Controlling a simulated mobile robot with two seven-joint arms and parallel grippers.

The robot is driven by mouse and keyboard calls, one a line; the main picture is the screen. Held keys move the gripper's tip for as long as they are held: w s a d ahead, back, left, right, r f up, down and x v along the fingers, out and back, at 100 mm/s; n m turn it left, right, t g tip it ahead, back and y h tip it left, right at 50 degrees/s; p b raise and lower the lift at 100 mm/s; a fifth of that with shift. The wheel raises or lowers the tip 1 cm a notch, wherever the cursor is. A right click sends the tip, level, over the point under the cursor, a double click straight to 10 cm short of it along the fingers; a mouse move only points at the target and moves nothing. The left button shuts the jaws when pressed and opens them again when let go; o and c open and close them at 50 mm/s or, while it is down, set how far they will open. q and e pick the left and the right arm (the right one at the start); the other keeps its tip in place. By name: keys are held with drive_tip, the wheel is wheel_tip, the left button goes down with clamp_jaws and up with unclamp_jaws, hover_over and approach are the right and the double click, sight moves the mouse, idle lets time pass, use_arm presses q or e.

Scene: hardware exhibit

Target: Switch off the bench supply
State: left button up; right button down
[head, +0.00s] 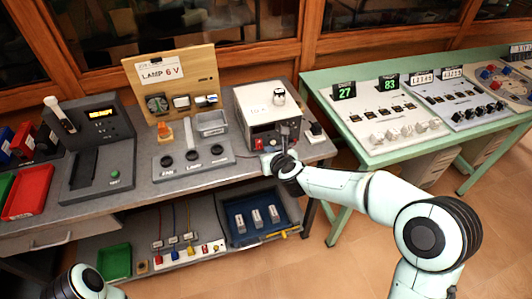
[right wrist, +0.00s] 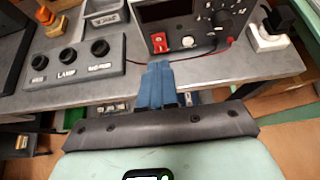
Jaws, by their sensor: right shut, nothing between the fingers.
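The bench supply (head: 265,108) is a pale box with a dark front panel, on the grey bench near its right end. In the right wrist view its dark front (right wrist: 200,22) is cut off at the top. A red switch (right wrist: 160,42) sits low on its left side, with a round white knob or socket beside it; the switch also shows in the head view (head: 259,144). My right gripper (right wrist: 158,66) is shut and empty, its fingertips just below the switch in the picture. I cannot tell whether they touch the panel. My left gripper is out of view.
A panel with three dark knobs (right wrist: 68,62) lies left of the supply. A white plug block (right wrist: 268,38) is to its right, with red and black leads nearby. A green table (head: 345,142) with consoles stands further right. A blue tray (head: 236,233) is on the shelf below.

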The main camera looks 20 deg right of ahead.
drive_tip(key=shift+w+r+v, duration=0.15)
drive_tip(key=shift+r+v, duration=0.05)
drive_tip(key=shift+v, duration=0.9)
drive_tip(key=shift+w+r+v, duration=0.1)
drive_tip(key=shift+r+v, duration=0.15)
drive_tip(key=shift+v, duration=0.85)
